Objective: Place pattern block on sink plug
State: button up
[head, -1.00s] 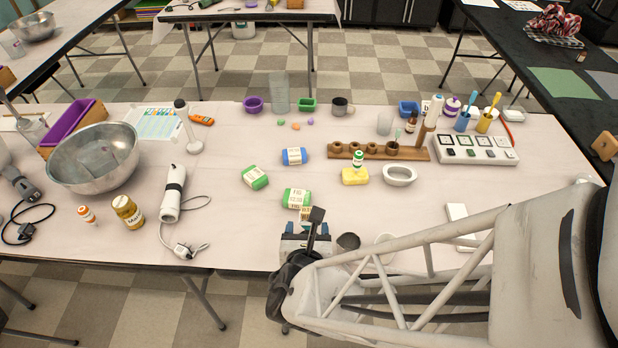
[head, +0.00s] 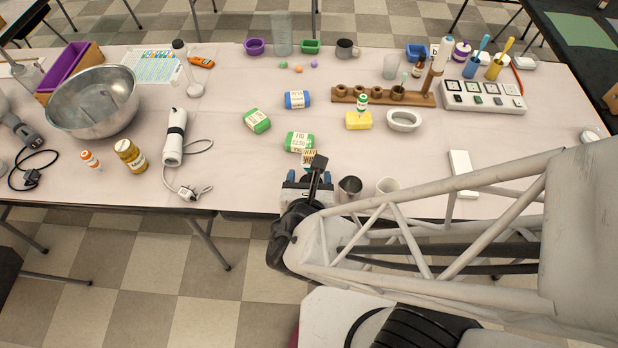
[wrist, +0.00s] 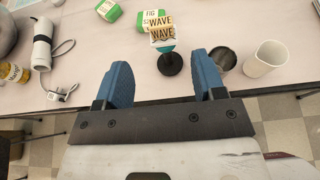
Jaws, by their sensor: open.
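A small tan block marked WAVE, which I take for the pattern block (wrist: 158,24), stands near the table's front edge. It also shows partly behind my wrist in the head view (head: 309,155). A black round piece, seemingly the sink plug (wrist: 171,66), is just in front of it in the wrist view. A teal part shows between them, and I cannot tell whether they touch. My gripper (wrist: 160,78) is open and empty, its blue fingers apart on either side of the black piece, on the near side of the block. In the head view my gripper (head: 303,180) is partly hidden by my wrist.
A dark metal cup (head: 349,189) and a white cup (head: 387,187) stand close right of my gripper. A corded white tool (head: 174,138) lies left. Table between the tool and gripper is mostly clear.

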dwell(0.4)
jog(key=w+d+r+m+g+h, duration=0.1)
jog(key=d+r+m+g+h, duration=0.25)
jog(key=d+m, duration=0.5)
jog(key=w+d+r+m+g+h, duration=0.1)
jog(key=d+r+m+g+h, duration=0.25)
jog(key=d+m, duration=0.5)
jog(key=s+d+r+m+g+y, duration=0.1)
jog(key=r+m+g+y, duration=0.1)
jog(key=r+m, duration=0.4)
jog(key=s+d+r+m+g+y, duration=0.1)
jog(key=r+m+y, duration=0.4)
jog(key=m, duration=0.8)
jog(key=shift+s+d+r+g, duration=0.4)
jog(key=shift+d+r+g, duration=0.1)
jog(key=shift+d+r, duration=0.25)
